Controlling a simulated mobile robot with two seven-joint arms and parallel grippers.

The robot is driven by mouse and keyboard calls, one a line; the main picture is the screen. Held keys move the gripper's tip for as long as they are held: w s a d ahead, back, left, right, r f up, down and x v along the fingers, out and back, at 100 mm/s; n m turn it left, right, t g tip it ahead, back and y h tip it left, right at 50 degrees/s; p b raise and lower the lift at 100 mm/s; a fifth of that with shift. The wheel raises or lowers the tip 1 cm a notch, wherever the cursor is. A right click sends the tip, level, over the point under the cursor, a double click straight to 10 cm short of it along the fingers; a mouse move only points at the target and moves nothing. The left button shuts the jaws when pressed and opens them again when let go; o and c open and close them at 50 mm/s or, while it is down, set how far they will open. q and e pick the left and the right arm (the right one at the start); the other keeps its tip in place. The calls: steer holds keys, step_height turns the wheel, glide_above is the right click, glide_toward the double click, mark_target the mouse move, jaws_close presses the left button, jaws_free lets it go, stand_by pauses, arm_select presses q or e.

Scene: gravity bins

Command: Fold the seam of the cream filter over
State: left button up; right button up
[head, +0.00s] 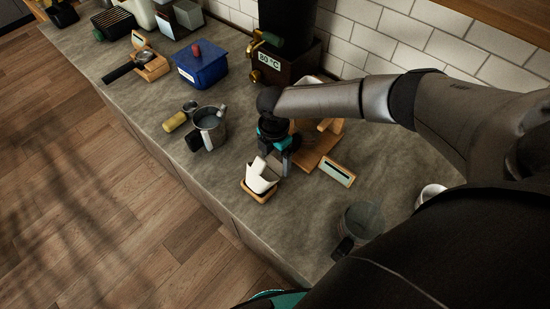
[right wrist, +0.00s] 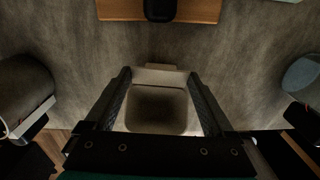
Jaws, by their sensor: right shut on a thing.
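The cream filter (head: 262,174) stands on a small wooden stand (head: 257,197) near the counter's front edge. My right gripper (head: 275,157) reaches down to it from above and is shut on it. In the right wrist view the filter (right wrist: 157,76) sits between the two fingers (right wrist: 160,110), its opening facing the camera. The fingers hide parts of its sides. I cannot make out the state of the seam. My left gripper is not in view.
A metal pitcher (head: 211,124) stands left of the filter. A wooden stand (head: 315,150) and a small sign (head: 338,173) are close on the right. A glass jug (head: 359,222) is nearer me. A blue box (head: 200,68) stands farther back.

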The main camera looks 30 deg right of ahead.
steer(key=shift+s+a+r+t+h+p, duration=0.15)
steer(key=shift+a+r+t+h+p, duration=0.15)
steer(key=shift+h+p, duration=0.7)
steer(key=shift+a+h+p, duration=0.25)
steer(key=shift+h+p, duration=0.15)
steer(key=shift+p, duration=0.35)
steer(key=shift+s+a+f+t+h+p, duration=0.15)
steer(key=shift+t+h, duration=0.15)
steer(key=shift+h, duration=0.2)
steer(key=shift+a+r+t+h+p, duration=0.15)
steer(key=shift+t+h, duration=0.15)
steer(key=shift+h, duration=0.2)
steer(key=shift+a+f+h, duration=0.1)
steer(key=shift+f+h, duration=0.05)
steer(key=shift+h, duration=0.65)
steer(key=shift+t, duration=0.3)
steer(key=o, duration=1.1)
